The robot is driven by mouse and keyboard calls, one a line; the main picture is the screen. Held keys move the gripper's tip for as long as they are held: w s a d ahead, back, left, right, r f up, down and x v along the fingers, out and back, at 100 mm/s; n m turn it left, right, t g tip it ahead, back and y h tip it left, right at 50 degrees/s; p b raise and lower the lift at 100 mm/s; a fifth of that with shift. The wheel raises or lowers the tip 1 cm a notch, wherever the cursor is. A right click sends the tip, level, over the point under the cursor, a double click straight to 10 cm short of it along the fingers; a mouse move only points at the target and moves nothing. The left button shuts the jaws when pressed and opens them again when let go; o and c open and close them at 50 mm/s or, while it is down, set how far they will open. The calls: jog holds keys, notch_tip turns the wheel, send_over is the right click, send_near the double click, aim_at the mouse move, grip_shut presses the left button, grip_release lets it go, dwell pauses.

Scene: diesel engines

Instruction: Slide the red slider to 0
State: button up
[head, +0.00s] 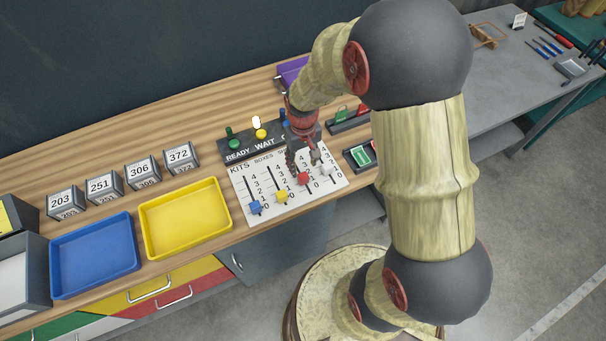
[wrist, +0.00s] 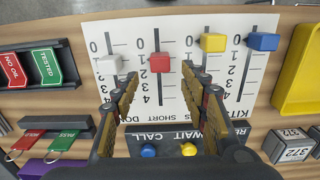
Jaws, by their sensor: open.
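The red slider (head: 303,178) stands on the third track from the left of the white panel (head: 240,186). In the wrist view, which shows the panel upside down, the red slider (wrist: 160,62) is near the 1 mark, a little off the 0 end. My gripper (head: 303,158) is open above the panel, fingers pointing down. In the wrist view my gripper's (wrist: 160,76) fingertips lie to either side of the red slider's track, with a gap between each finger and the slider. Whether they are down at slider height is hard to tell.
A white slider (wrist: 110,64) is close beside the left finger in the wrist view. Yellow (wrist: 213,42) and blue (wrist: 263,41) sliders are at their 0 ends. Coloured buttons (head: 261,134) stand behind the panel. Yellow (head: 186,218) and blue (head: 95,256) trays lie left.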

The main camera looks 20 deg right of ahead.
aim_at(303, 176)
notch_tip(303, 176, down, 8)
jog(key=shift+s+r+b, duration=0.1)
jog(key=shift+b, duration=0.5)
jog(key=shift+c, duration=1.4)
jog(key=c, duration=0.8)
grip_shut()
